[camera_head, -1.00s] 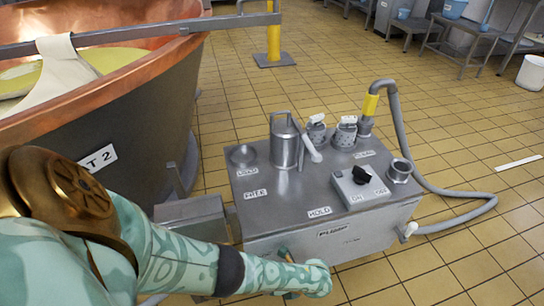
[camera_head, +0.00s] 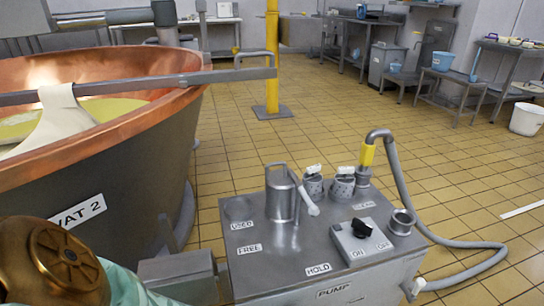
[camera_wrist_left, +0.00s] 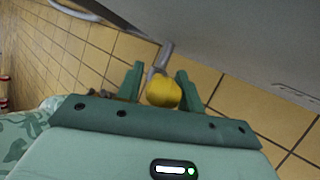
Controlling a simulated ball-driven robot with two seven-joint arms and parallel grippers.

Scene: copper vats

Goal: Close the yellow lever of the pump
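The pump (camera_head: 318,248) is a grey metal box at the bottom middle of the head view, marked PUMP on its front. In the left wrist view, the yellow lever (camera_wrist_left: 163,92) shows as a rounded yellow end on a grey metal stem beside a grey wall. My left gripper (camera_wrist_left: 160,85) has its two green fingers apart, one on either side of the yellow end. I cannot tell whether either finger touches it. The lever and this gripper are below the head view, where only my arm shows. My right gripper is in neither view.
The copper vat (camera_head: 95,165), marked VAT 2, stands to the left of the pump. A grey hose (camera_head: 400,190) with a yellow sleeve curves to the floor on the right. A black ON/OFF knob (camera_head: 363,228) sits on the pump top. Tiled floor (camera_head: 300,140) behind is open.

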